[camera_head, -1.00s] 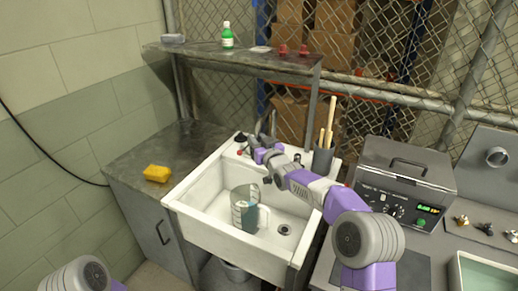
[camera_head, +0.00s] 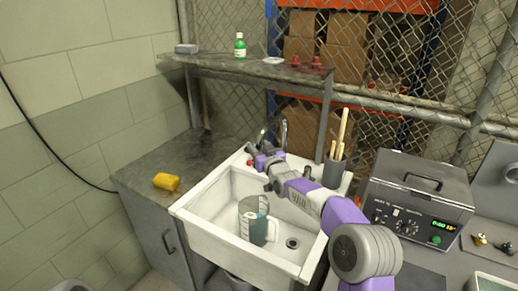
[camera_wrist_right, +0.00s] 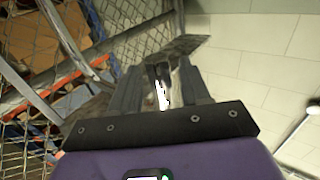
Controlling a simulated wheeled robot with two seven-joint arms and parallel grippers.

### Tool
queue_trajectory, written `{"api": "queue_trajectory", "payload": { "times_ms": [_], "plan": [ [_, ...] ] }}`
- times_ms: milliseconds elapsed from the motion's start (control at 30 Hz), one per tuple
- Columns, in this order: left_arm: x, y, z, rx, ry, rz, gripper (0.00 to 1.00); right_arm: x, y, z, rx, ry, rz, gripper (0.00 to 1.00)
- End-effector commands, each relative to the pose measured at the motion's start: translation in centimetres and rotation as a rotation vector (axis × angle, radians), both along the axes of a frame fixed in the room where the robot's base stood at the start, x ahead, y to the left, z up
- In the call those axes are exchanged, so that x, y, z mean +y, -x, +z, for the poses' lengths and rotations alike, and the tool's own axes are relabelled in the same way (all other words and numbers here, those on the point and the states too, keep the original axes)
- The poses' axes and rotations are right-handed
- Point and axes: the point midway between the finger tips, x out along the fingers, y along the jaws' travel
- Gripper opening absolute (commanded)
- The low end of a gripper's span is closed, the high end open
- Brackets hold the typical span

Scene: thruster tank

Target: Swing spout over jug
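The measuring jug (camera_head: 252,222), clear with a bluish-green side, stands upright in the white sink (camera_head: 190,222). The metal tap spout (camera_head: 284,132) rises at the sink's back edge, partly hidden by my right arm. My right gripper (camera_head: 254,150) is at the back of the sink, close to the tap and behind the jug. In the right wrist view its two fingers (camera_wrist_right: 162,88) stand a little apart with a bright metal piece between them. I cannot tell whether they press on it. My left gripper is out of view.
A shelf (camera_head: 240,64) above holds a green bottle (camera_head: 240,45) and red items. A yellow sponge (camera_head: 166,181) lies on the left counter. A dark holder with wooden handles (camera_head: 333,172) and a control box (camera_head: 418,200) stand right of the tap.

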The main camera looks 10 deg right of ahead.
Motion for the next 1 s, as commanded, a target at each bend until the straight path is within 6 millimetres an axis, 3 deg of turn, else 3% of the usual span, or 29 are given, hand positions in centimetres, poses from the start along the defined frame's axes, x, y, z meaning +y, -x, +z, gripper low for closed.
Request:
{"api": "queue_trajectory", "payload": {
  "times_ms": [367,800,1000],
  "plan": [
    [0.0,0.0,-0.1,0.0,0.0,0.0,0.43,-0.1,0.5,0.0,0.0,-0.003,0.0,0.46],
    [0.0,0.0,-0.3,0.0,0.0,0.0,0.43,-1.0,5.8,0.1,-0.001,-0.002,-0.001,0.46],
    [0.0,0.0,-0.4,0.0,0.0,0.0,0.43,-1.2,7.2,0.0,-0.001,-0.002,0.0,0.46]
  ]
}}
